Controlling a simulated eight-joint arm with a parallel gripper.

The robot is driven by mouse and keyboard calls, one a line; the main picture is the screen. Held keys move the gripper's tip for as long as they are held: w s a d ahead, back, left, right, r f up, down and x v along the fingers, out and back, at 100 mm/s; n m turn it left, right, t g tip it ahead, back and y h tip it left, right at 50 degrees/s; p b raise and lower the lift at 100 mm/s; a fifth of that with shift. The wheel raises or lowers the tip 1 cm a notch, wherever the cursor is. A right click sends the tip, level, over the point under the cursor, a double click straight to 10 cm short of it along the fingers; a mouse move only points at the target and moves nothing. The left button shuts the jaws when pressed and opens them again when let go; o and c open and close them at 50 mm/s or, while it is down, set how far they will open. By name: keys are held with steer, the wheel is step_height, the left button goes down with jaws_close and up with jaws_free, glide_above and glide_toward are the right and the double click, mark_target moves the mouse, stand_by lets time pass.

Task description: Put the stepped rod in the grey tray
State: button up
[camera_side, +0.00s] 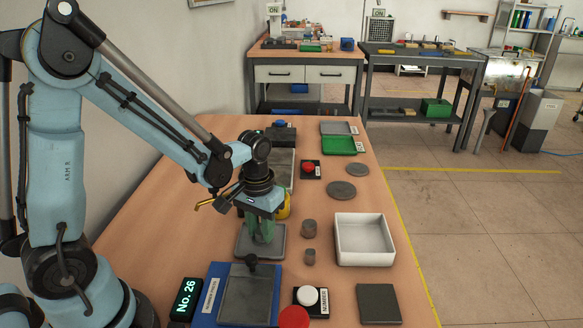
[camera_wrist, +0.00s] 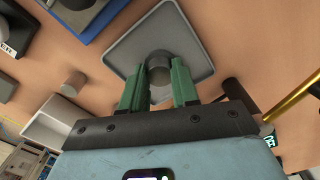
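My gripper (camera_side: 262,230) points down over a square, low-rimmed grey tray (camera_side: 277,247) in the side view. In the wrist view, its two green fingers (camera_wrist: 160,75) stand on either side of a dark grey stepped rod (camera_wrist: 160,61) and appear shut on it. The rod stands over the low-rimmed tray (camera_wrist: 198,38); I cannot tell whether its lower end touches the floor. In the side view the fingers hide the rod. A second, shallow grey tray (camera_side: 339,128) lies at the far end of the bench, behind a green tray (camera_side: 339,146).
Two short grey cylinders (camera_side: 310,228) and a white open box (camera_side: 364,246) stand right of my gripper. Nearer are a blue-framed plate (camera_side: 247,296), a white button (camera_side: 308,296) and a dark plate (camera_side: 379,304). Round discs (camera_side: 342,190) and a red button (camera_side: 308,168) lie farther back.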

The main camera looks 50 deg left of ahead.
steer(key=o, duration=0.4)
steer(key=shift+r, duration=0.15)
step_height(320, 180, up, 12)
steer(key=shift+s+d+m+t, duration=0.35)
steer(key=shift+s+m+t, duration=0.3)
steer(key=shift+t, duration=0.55)
steer(key=shift+s+d+m+t, duration=0.35)
steer(key=shift+s+m+t, duration=0.35)
steer(key=shift+t, duration=0.5)
steer(key=shift+s+d+m+t, duration=0.4)
steer(key=shift+s+t, duration=0.4)
steer(key=shift+t, duration=0.4)
